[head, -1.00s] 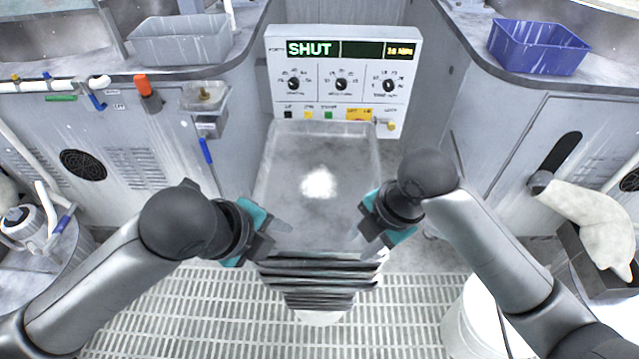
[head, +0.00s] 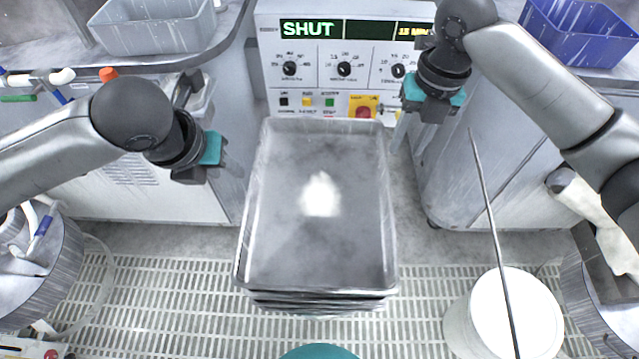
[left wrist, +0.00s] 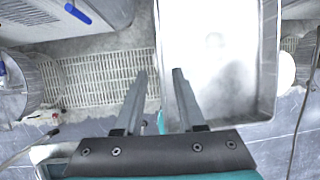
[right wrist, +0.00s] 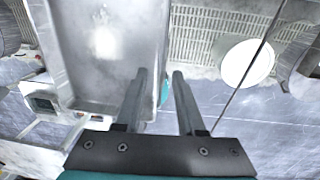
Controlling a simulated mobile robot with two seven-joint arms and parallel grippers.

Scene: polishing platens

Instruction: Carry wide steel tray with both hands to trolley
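The wide steel tray (head: 345,262), grey with a raised rim and a bright patch on its floor, lies in the middle of the head view on a stack of thin dark-edged layers (head: 318,302). My left gripper (head: 190,172) is left of the tray, apart from it in the head view; its fingers are hardly visible there. In the left wrist view its fingers (left wrist: 160,72) are open, with the tray rim showing between them. My right gripper (head: 408,145) is beyond the tray's far right corner, fingers pointing down. In the right wrist view its fingers (right wrist: 160,72) are open and empty.
A control panel (head: 345,65) reading SHUT stands behind the tray. A grey bin (head: 150,30) and a blue bin (head: 580,30) sit on the side counters. A white bucket (head: 510,310) and a long thin rod (head: 490,215) are at right. Grated floor (head: 180,290) lies open at left.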

